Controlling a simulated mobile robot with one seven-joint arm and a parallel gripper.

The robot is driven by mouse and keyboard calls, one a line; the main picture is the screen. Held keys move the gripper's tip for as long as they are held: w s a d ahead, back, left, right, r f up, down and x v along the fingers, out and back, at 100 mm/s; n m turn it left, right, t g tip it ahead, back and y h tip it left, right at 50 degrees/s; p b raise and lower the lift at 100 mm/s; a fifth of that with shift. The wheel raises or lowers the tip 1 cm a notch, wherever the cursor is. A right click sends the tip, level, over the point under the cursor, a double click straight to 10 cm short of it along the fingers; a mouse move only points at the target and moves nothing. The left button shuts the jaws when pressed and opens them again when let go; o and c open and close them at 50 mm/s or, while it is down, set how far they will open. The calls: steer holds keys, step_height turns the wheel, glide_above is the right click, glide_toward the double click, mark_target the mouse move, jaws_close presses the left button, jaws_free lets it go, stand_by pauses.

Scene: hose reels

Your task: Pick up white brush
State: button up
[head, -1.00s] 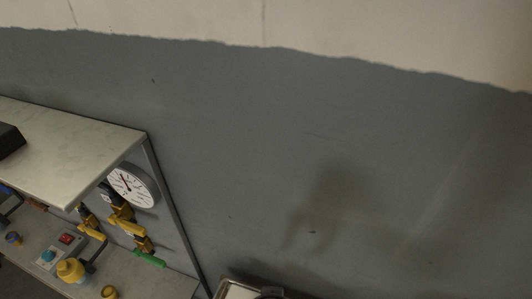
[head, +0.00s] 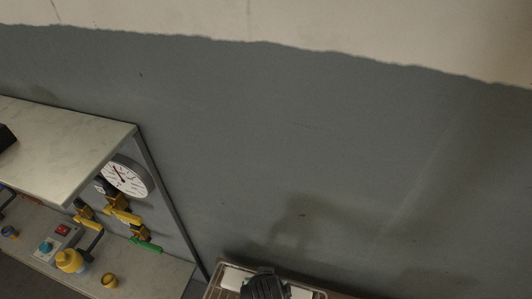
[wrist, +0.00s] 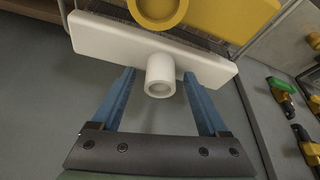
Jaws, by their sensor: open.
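The white brush (wrist: 95,38) lies across the upper part of the wrist view, a long white block with a short round socket (wrist: 160,80) pointing toward me. My gripper (wrist: 159,73) is open, with one blue finger on each side of the socket and gaps between. The fingertips overlap the block's lower edge in the picture; I cannot tell whether they touch it. The brush's bristles are mostly hidden. In the head view, a white piece that looks like the brush (head: 236,277) shows in a rack at the bottom, partly hidden by my dark arm end.
A yellow brush (wrist: 205,15) with a round socket lies just behind the white one. The wire rack (head: 212,291) holds them close to the grey wall. A workbench with a gauge (head: 125,177), yellow valves and a control box (head: 54,243) stands to the left in the head view.

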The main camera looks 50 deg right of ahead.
jaws_close()
stand_by(0.4)
stand_by(1.0)
